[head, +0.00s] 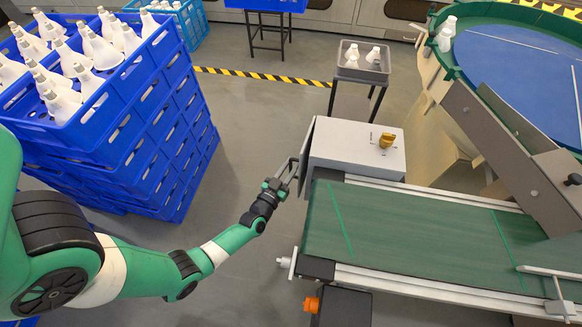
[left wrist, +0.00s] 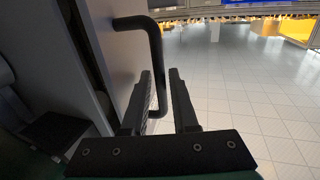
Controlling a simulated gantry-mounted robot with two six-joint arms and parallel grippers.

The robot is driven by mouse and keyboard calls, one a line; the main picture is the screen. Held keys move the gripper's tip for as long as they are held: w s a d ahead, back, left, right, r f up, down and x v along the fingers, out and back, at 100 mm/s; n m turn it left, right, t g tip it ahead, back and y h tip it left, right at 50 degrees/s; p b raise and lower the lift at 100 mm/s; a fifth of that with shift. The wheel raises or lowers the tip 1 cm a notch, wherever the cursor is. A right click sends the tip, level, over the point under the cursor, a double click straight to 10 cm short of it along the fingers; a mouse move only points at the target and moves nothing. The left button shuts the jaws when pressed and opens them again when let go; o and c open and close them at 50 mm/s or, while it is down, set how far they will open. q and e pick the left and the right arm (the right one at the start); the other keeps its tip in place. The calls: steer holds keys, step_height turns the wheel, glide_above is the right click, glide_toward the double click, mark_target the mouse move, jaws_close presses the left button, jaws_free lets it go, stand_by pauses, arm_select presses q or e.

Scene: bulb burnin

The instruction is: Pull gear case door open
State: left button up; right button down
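The gear case (head: 345,143) is a pale grey box with a yellow knob on top, at the end of the green conveyor. Its door (head: 305,158) is a thin panel on the left side, seen nearly edge-on; it also shows in the left wrist view (left wrist: 112,48). A dark gap shows beside the door there, so it looks slightly ajar. The black bar handle (left wrist: 156,45) stands out from the door. My left gripper (head: 283,172) is at the door. Its fingers (left wrist: 160,75) are apart with the handle's bar between them; contact is unclear. My right gripper is out of view.
The green conveyor belt (head: 400,235) runs right from the case. Stacked blue crates (head: 150,130) with white bulbs stand at the left. A small stand with a grey tray (head: 362,68) is behind. The grey floor (head: 240,110) between crates and case is clear.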

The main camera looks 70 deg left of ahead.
arm_select(q)
steer(key=shift+c, duration=0.2)
jaws_close()
stand_by(1.2)
